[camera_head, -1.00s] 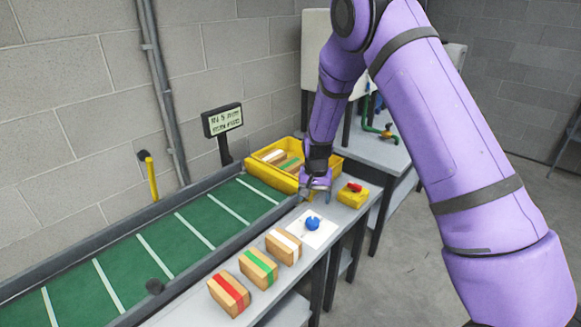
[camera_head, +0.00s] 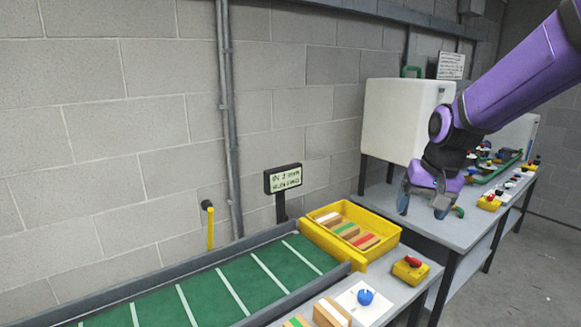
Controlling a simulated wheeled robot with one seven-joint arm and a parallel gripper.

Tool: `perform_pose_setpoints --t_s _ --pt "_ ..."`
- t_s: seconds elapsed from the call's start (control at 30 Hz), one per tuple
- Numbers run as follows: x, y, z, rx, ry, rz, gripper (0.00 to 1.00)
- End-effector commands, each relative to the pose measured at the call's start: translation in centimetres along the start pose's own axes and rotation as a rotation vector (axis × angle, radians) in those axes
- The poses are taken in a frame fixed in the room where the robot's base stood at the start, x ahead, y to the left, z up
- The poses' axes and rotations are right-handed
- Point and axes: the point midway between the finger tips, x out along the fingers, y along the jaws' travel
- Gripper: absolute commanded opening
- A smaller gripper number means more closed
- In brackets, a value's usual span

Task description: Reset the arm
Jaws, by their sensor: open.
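My purple arm reaches in from the upper right. My gripper (camera_head: 424,206) hangs at its end with its two dark fingers spread apart and nothing between them. It appears in front of the grey table at the right, to the right of and higher in the picture than the yellow bin. I cannot tell its exact height above the table.
The yellow bin (camera_head: 391,240) at the belt's end holds several striped blocks (camera_head: 347,230). The green belt (camera_head: 210,294), a sign (camera_head: 283,178), a blue knob (camera_head: 365,297), a yellow box with a red switch (camera_head: 410,270) and a white panel (camera_head: 400,118) stand around.

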Motion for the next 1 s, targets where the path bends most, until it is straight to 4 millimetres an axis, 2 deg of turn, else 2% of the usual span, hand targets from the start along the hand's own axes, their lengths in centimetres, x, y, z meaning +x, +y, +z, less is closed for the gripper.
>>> perform_pose_setpoints --t_s 0.03,0.2,0.5,0.8,1.0 --pt "-1.6 0.4 1.0 -0.01 0.019 -0.005 0.76" --pt "-5.7 1.6 4.5 -0.056 0.066 -0.009 0.76" --pt "-11.1 3.8 11.4 -0.134 0.152 0.004 0.76" --pt "-13.6 5.8 18.1 -0.2 0.229 0.039 0.76" --pt "-13.9 6.5 20.1 -0.219 0.251 0.055 0.76"
